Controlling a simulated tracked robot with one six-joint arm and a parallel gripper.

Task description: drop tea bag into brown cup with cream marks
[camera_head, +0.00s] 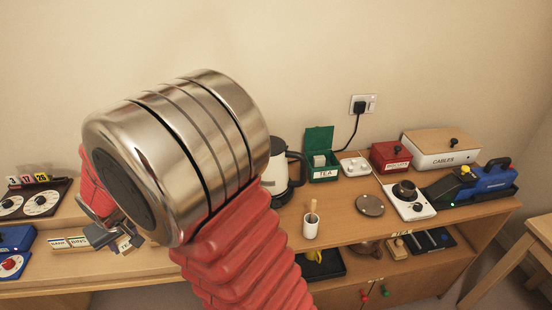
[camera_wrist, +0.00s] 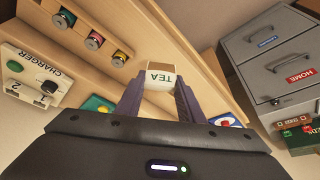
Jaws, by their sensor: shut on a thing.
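My gripper (camera_wrist: 160,92) is shut on a small tea bag (camera_wrist: 160,77), pale with a brown edge and the word TEA upside down in the wrist view. In the head view my gripper (camera_head: 127,241) is at the lower left, partly hidden by my arm, with the tea bag small and hard to make out. I cannot identify a brown cup with cream marks for certain in either view. A brown round vessel (camera_head: 368,247) sits on the lower shelf, partly under the top; its marks cannot be told.
An open green TEA box (camera_head: 322,172), a kettle (camera_head: 278,170), a white cup with a stick (camera_head: 311,228) and a dark pot on a white appliance (camera_head: 408,201) stand on the desk. A grey drawer cabinet (camera_wrist: 275,60) is at the right in the wrist view.

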